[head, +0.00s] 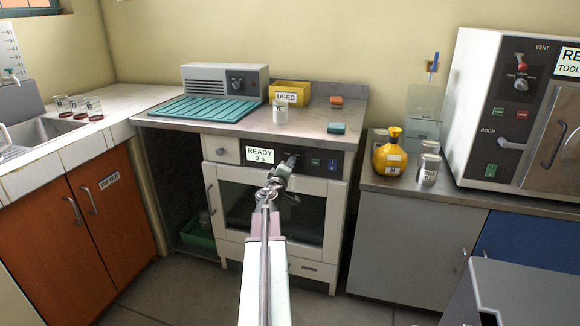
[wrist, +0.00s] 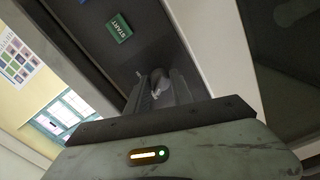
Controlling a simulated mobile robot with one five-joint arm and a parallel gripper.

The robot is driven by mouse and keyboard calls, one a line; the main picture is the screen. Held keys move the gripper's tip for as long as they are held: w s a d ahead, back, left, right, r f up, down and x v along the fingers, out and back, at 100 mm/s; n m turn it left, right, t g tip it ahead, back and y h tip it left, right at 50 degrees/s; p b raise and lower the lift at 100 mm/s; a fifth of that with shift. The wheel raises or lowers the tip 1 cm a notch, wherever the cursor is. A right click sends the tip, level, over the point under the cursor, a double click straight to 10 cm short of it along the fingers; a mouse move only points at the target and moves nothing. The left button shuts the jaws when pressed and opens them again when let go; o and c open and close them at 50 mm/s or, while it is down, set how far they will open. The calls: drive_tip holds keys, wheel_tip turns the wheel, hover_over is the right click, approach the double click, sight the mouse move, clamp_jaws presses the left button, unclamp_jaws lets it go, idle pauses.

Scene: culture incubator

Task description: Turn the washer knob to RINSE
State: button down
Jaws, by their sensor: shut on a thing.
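The washer (head: 268,222) stands in the middle of the head view, with a white front and a dark glass door. Its display (head: 260,155) reads READY 0 s. The washer knob (head: 291,159) is on the dark panel right of the display, mostly hidden behind my gripper (head: 283,170). In the wrist view the gripper's jaws (wrist: 163,92) are shut on the grey knob (wrist: 157,78). The panel marks around the knob, including RINSE, cannot be read. A green START button (wrist: 120,28) is near the jaws.
A sink (head: 45,132) is at left. A yellow bottle (head: 389,157) and a white incubator (head: 478,110) are at right.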

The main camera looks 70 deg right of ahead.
drive_tip(key=shift+w, duration=0.1)
drive_tip(key=c, duration=1.1)
unclamp_jaws()
drive_tip(key=a, duration=0.7)
drive_tip(key=shift+s+a, duration=0.3)
drive_tip(key=shift+a, duration=0.1)
